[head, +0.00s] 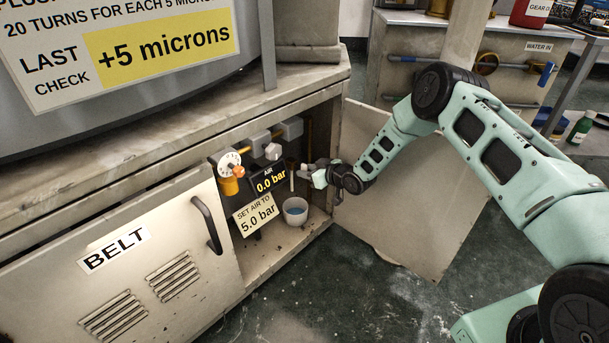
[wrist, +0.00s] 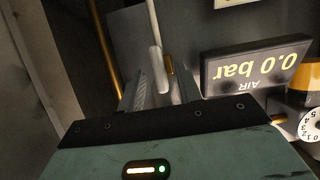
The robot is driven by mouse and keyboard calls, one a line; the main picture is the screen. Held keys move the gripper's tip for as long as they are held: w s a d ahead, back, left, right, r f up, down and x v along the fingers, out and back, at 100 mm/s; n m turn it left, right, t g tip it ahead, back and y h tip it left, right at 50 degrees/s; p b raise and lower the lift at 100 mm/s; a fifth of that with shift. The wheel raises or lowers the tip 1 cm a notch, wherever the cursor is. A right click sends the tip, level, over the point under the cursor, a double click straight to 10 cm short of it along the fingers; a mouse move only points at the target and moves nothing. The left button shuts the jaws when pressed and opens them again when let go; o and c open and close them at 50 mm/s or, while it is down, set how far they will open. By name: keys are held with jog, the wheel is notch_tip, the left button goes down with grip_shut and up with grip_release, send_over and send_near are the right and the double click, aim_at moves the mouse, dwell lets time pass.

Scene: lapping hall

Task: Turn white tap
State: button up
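A white rod-like handle, which looks like the white tap (wrist: 154,55), runs down from the top of the wrist view and ends in a thicker grip. It lies between the two fingers of my gripper (wrist: 162,88), with a gap to the right finger; whether it touches the left one I cannot tell. In the head view my gripper (head: 305,172) reaches into the open cabinet from the right, beside a pale upright handle (head: 292,177). The fingers are apart. A black AIR display (head: 270,181) reads 0.0 bar; it also shows upside down in the wrist view (wrist: 255,68).
A white dial (head: 229,162) with an orange knob sits left of the display. A sign (head: 256,214) says set air to 5.0 bar. The cabinet door (head: 400,220) hangs open under my arm. The BELT door (head: 130,260) is shut.

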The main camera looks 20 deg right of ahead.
jog(key=shift+x, duration=1.05)
grip_shut()
